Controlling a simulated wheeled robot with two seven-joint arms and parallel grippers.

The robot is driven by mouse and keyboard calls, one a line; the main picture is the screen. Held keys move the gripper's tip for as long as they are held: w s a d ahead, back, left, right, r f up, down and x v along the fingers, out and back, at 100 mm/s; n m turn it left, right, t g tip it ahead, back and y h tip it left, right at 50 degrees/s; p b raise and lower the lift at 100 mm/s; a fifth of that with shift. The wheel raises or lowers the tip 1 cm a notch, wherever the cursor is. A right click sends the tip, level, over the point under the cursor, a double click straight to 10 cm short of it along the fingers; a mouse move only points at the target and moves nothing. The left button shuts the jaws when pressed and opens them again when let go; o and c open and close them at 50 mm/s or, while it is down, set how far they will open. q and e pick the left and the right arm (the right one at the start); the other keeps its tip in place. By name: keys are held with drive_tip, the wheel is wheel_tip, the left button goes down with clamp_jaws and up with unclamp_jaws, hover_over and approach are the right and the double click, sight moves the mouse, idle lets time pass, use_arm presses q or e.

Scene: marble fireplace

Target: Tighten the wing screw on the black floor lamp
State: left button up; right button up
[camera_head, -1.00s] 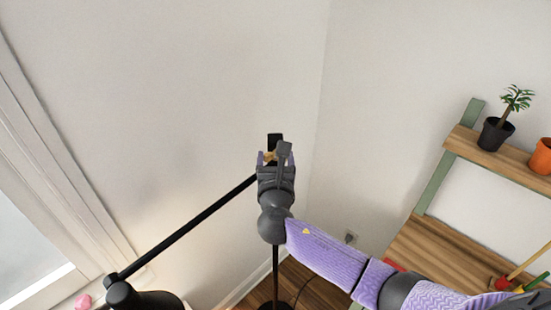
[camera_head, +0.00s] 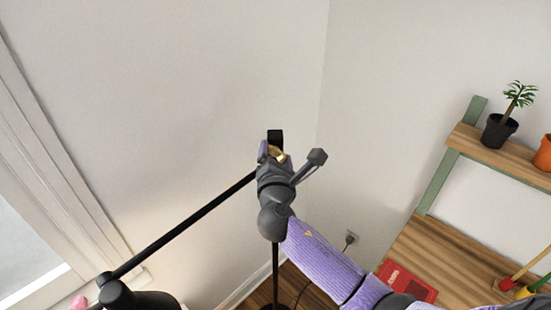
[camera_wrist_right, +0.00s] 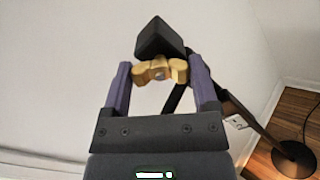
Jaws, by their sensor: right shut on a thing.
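The black floor lamp's long arm (camera_head: 188,227) slopes from the black lamp head (camera_head: 118,294) at lower left up to a black joint block (camera_head: 275,136). Its thin pole (camera_head: 275,262) drops behind my wrist to the floor. The brass wing screw (camera_wrist_right: 160,70) sits at the joint block, between the two purple fingers of my right gripper (camera_wrist_right: 158,78). My right gripper is shut on the wing screw. In the head view the screw (camera_head: 279,154) is a small gold patch, partly hidden by the gripper (camera_head: 270,151). My left gripper is not in view.
A wooden shelf unit (camera_head: 425,246) stands at right, with a potted plant (camera_head: 500,130), an orange pot (camera_head: 544,153) and a red book (camera_head: 406,283). White walls meet in a corner behind the lamp. A window frame (camera_head: 50,170) is at left.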

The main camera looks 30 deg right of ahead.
drive_tip(key=m+b, duration=0.2)
drive_tip(key=m, duration=0.3)
drive_tip(key=shift+f+m, duration=0.1)
drive_tip(key=shift+m, duration=0.2)
drive_tip(key=shift+m+b, duration=0.75)
drive_tip(key=shift+m, duration=1.45)
drive_tip(key=o, duration=1.1)
drive_tip(key=b+v, duration=0.1)
drive_tip(key=v, duration=0.9)
